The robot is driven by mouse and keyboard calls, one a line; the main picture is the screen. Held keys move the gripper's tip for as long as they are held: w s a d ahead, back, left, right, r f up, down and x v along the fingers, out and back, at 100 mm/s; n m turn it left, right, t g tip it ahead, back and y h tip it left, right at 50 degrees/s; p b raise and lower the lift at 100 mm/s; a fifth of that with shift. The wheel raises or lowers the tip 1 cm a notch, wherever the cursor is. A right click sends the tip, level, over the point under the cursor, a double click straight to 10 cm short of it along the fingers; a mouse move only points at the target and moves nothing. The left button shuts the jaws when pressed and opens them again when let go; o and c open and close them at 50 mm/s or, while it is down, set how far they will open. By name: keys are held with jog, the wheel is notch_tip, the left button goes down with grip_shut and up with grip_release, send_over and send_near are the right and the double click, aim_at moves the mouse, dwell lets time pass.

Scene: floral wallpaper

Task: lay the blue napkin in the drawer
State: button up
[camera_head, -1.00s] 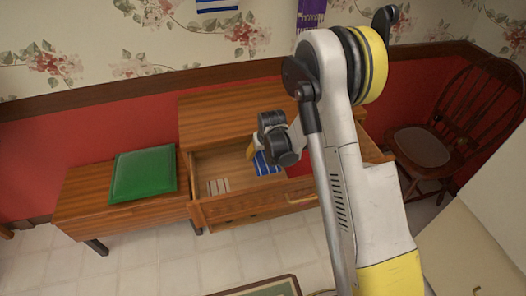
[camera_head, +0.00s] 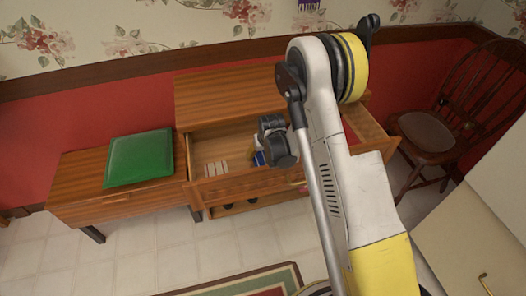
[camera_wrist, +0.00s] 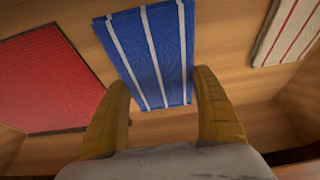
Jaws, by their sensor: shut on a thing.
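The blue napkin (camera_wrist: 150,55) has white stripes and lies between my yellow fingers in the wrist view. My gripper (camera_wrist: 163,88) is shut on it. In the head view the napkin (camera_head: 259,158) is mostly hidden behind my wrist, with a small blue patch showing. The wooden drawer (camera_head: 225,186) is pulled open, and my gripper (camera_head: 254,157) is over its inside, low down. I cannot tell whether the napkin touches the drawer floor (camera_wrist: 235,30).
A red cloth (camera_wrist: 45,75) and a white cloth with red stripes (camera_wrist: 290,30) lie in the drawer on either side of the napkin. A bench with a green cushion (camera_head: 139,158) stands left. A wooden chair (camera_head: 432,135) stands right.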

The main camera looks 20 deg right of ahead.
aim_at(263, 153)
jog(key=shift+s+f+b, duration=0.25)
jog(key=shift+s+f, duration=0.15)
jog(key=shift+f, duration=0.3)
jog(key=shift+s+f+b, duration=0.2)
jog(key=shift+s+f, duration=0.15)
jog(key=shift+f, duration=0.3)
dwell(1.0)
jog(key=o, duration=1.3)
jog(key=shift+c, duration=0.2)
jog(key=shift+r, duration=0.15)
jog(key=shift+w+r+p, duration=0.35)
jog(key=shift+r+p, duration=0.25)
jog(key=shift+r, duration=0.1)
jog(key=shift+w+r+p, duration=0.35)
jog(key=shift+r+p, duration=0.2)
jog(key=shift+r, duration=0.1)
notch_tip(263, 153, up, 10)
jog(key=p, duration=0.5)
